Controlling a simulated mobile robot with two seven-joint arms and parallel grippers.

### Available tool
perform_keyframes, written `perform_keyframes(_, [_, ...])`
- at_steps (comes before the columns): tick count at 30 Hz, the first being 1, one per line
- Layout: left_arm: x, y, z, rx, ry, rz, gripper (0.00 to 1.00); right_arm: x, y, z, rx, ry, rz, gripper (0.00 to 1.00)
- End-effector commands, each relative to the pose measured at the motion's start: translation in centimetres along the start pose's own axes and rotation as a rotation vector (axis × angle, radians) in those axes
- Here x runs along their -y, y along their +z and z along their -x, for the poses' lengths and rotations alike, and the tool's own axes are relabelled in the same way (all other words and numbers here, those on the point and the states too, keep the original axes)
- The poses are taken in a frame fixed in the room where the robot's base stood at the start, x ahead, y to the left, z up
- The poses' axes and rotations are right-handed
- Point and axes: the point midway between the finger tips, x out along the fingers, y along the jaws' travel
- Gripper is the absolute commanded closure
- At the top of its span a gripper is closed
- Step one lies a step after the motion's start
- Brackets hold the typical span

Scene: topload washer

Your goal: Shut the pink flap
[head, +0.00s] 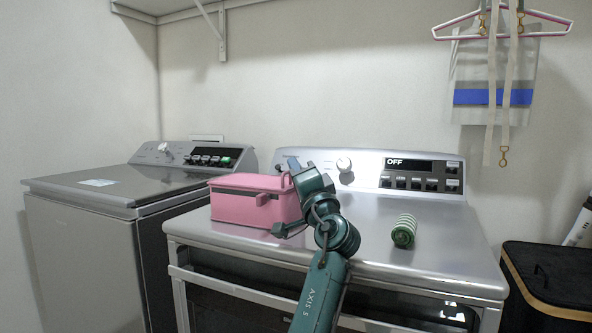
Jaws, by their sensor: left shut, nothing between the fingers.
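A pink box (240,210) stands on top of the right-hand machine, left of its middle. Its pink flap (245,182) lies over the top, roughly level; a small pink tab sticks out at the front. I cannot tell whether the flap is fully down, as my arm hides the box's right end. My left gripper (293,164) is shut and empty, just behind and right of the box, pointing away from me. I cannot tell whether it touches the flap. My right gripper is not in view.
The right-hand machine's metal top (440,250) is clear on the right except for a green-and-white striped roll (404,231). A control panel (385,170) rises at its back. A top-load washer (95,195) stands left. A dark bin (550,275) stands at the right.

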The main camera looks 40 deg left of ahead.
Motion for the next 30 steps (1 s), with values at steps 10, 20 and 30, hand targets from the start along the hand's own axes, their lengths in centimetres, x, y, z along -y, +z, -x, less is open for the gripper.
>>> perform_keyframes(10, [0.0,0.0,0.1,0.0,0.0,0.0,1.0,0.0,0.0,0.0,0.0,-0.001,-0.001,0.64])
perform_keyframes(20, [-0.1,0.0,5.4,-0.002,0.004,0.001,1.0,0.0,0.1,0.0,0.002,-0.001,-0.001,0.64])
perform_keyframes(30, [3.4,-1.6,12.5,-0.001,0.002,0.002,1.0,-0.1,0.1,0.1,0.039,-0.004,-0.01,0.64])
